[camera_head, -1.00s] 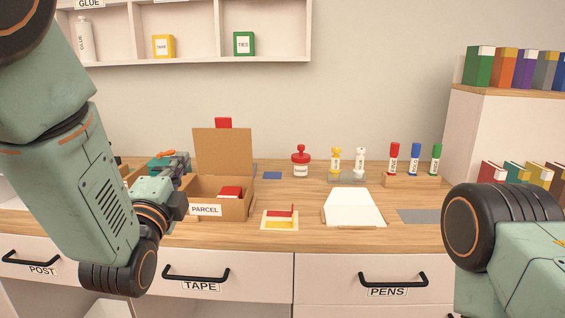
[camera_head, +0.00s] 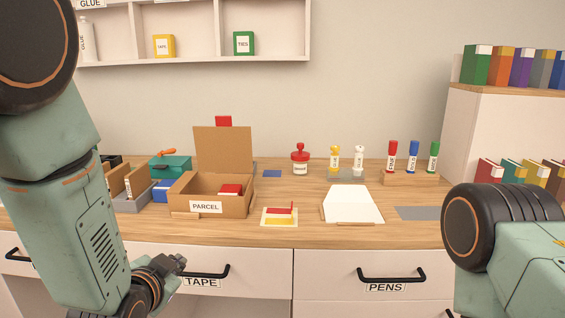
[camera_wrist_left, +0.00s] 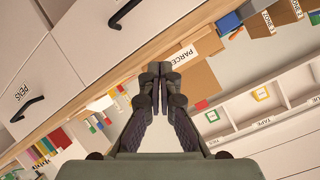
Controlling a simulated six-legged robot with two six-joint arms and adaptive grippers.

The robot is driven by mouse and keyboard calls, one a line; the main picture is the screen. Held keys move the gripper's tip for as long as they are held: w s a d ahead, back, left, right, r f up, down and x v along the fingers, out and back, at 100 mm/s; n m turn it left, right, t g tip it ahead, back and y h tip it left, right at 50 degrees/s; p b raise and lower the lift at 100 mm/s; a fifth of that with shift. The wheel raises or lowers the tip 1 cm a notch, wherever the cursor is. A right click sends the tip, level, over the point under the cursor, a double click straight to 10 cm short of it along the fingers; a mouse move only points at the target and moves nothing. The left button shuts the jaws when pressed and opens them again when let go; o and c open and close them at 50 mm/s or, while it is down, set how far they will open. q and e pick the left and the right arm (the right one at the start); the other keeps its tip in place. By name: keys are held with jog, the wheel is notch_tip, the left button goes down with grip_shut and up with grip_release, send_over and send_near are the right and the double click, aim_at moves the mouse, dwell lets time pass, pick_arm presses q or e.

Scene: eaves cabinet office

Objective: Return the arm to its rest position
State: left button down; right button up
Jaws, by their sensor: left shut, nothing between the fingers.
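My left gripper (camera_head: 175,264) is low in front of the drawer fronts, beside the handle of the TAPE drawer (camera_head: 206,271) and below the counter edge in the head view. Whether it touches the handle cannot be told. In the left wrist view its fingers (camera_wrist_left: 158,70) are closed together with nothing between them. My right arm (camera_head: 510,250) shows at the lower right of the head view, but its gripper is out of view.
An open PARCEL box (camera_head: 240,205) stands on the wooden counter (camera_head: 300,238), with a grey organiser (camera_head: 130,203) to its left. The PENS drawer (camera_head: 330,275) is shut.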

pick_arm(q)
jog(key=s+a+f+n+g, duration=0.1)
jog(key=s+f+n+g, duration=0.5)
jog(key=s+f, duration=1.05)
jog(key=s+f+g, duration=0.3)
jog(key=s+f, duration=0.2)
jog(key=s, duration=0.4)
jog(key=s+f+n+g, duration=0.1)
jog(key=s+f+g, duration=0.3)
jog(key=s, duration=0.6)
jog(key=shift+s+a+f, duration=0.15)
jog(key=shift+a+f, duration=0.3)
jog(key=shift+f, duration=0.45)
